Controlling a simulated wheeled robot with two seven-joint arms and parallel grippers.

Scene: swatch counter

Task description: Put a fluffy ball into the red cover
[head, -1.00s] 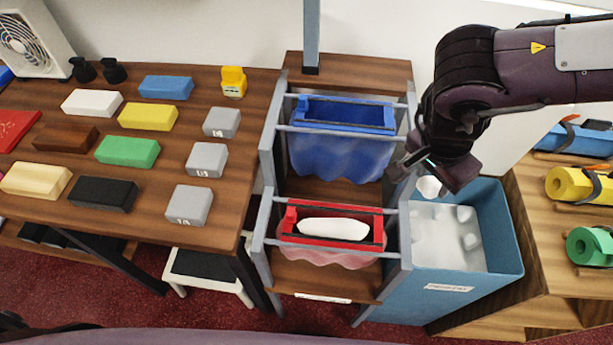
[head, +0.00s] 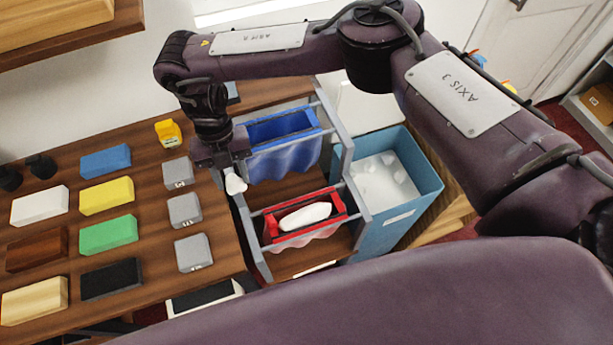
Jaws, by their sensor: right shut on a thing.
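The red cover (head: 272,228) hangs open by its red frame in the lower part of the grey rack. A white pillow-like piece (head: 305,216) lies in its mouth. My right gripper (head: 232,176) points down, shut on a small white fluffy ball (head: 235,185). It holds the ball near the rack's left side, up and left of the red cover and beside the blue cover (head: 285,158). More white fluffy balls lie in the blue bin (head: 424,174) to the right of the rack. My left gripper is not in view.
The grey rack's rails (head: 358,222) stand around the covers. The table (head: 146,254) at left holds coloured blocks, grey weights (head: 193,253) and a yellow object (head: 168,132). A white-framed stool (head: 205,298) is below.

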